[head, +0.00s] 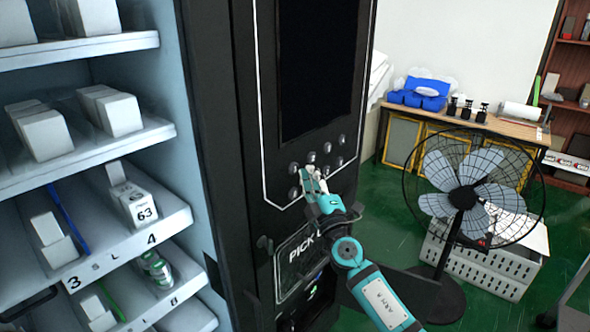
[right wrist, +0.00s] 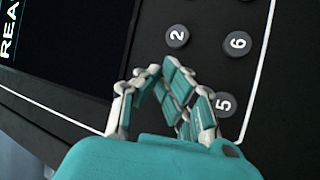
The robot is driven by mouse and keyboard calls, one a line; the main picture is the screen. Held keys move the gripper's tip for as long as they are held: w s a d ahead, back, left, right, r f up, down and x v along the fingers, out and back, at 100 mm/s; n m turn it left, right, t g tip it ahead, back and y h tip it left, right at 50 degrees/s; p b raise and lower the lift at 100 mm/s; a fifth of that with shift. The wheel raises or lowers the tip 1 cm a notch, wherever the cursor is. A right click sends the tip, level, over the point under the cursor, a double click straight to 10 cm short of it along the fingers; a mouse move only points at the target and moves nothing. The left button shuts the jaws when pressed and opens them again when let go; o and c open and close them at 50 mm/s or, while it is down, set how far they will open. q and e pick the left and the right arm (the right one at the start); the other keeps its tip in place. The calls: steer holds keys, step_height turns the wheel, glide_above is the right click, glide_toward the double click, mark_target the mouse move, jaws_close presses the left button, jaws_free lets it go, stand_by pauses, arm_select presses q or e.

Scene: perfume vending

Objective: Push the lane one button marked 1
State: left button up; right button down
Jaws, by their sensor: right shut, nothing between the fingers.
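The keypad (head: 318,163) is on the black front panel of the vending machine, as several round grey buttons. In the head view their digits are too small to read. My right gripper (head: 311,173) is over the left part of the keypad, fingertips at or very near the panel. In the right wrist view its fingers (right wrist: 160,73) are shut and empty. There button 2 (right wrist: 177,36), button 6 (right wrist: 237,43) and button 5 (right wrist: 223,103) show around the fingers. The button marked 1 is not seen there; the fingers cover that area. I cannot tell whether they touch it. My left gripper is not in view.
A dark screen (head: 318,70) is above the keypad, and a pick-up opening (head: 313,285) is below. Shelves with white boxes (head: 133,203) are at the left. A standing fan (head: 468,190), a white crate (head: 480,262) and a wooden table (head: 470,122) stand at the right.

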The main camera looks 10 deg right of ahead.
steer(key=shift+w+a, duration=0.1)
stand_by(0.5)
steer(key=shift+w+a+b, duration=0.2)
steer(key=shift+w+b, duration=0.05)
steer(key=shift+b, duration=0.05)
steer(key=shift+w+a, duration=0.25)
steer(key=shift+w, duration=0.05)
stand_by(0.7)
steer(key=shift+s+d, duration=0.5)
steer(key=shift+s, duration=0.2)
steer(key=s+d, duration=0.1)
steer(key=s, duration=0.1)
steer(key=s+d, duration=0.2)
steer(key=shift+p, duration=0.4)
